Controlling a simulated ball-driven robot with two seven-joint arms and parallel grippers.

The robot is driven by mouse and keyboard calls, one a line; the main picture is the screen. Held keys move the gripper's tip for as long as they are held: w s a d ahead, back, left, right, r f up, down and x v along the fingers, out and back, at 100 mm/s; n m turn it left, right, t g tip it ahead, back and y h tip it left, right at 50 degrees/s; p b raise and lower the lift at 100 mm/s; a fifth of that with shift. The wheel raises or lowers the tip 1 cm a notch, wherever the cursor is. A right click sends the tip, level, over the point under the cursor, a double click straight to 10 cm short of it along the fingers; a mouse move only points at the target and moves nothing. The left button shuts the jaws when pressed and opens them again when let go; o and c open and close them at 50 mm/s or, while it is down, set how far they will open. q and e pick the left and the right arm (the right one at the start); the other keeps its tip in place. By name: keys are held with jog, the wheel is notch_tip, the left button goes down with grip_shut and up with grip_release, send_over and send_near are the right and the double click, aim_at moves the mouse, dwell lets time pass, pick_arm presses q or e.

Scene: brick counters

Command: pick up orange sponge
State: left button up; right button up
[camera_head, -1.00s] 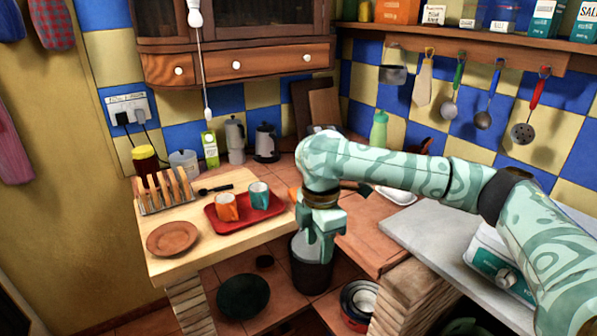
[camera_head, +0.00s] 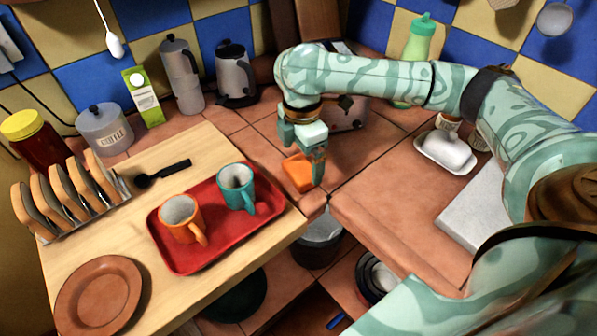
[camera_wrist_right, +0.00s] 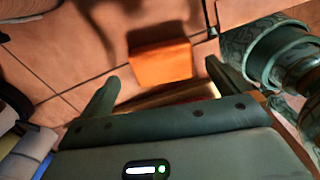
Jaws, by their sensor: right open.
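The orange sponge (camera_head: 298,172) lies on the tiled counter near its front corner, to the right of the red tray. My right gripper (camera_head: 302,165) is above and close to it in the head view, partly covering it. In the right wrist view the sponge (camera_wrist_right: 161,62) lies ahead of the open fingers (camera_wrist_right: 160,90), nearer the middle of the gap, with nothing between the fingers. I cannot tell the exact height of the fingers over the counter. My left gripper is not in view.
A red tray (camera_head: 185,258) with an orange mug (camera_head: 181,216) and a teal mug (camera_head: 236,186) stands to the left. A toaster (camera_head: 350,113) stands behind the gripper. The counter edge drops off in front.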

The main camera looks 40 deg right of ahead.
aim_at(301, 168)
notch_tip(301, 168, down, 4)
jog(key=shift+a+f+b, duration=0.1)
jog(key=shift+a+b, duration=0.05)
jog(key=shift+b, duration=0.95)
jog(key=shift+r, duration=0.2)
jog(key=shift+s, duration=0.1)
jog(key=c, duration=1)
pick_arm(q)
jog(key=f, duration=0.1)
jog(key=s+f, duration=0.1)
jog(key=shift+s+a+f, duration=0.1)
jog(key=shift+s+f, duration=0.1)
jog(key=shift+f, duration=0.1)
pick_arm(e)
jog(key=shift+r, duration=0.1)
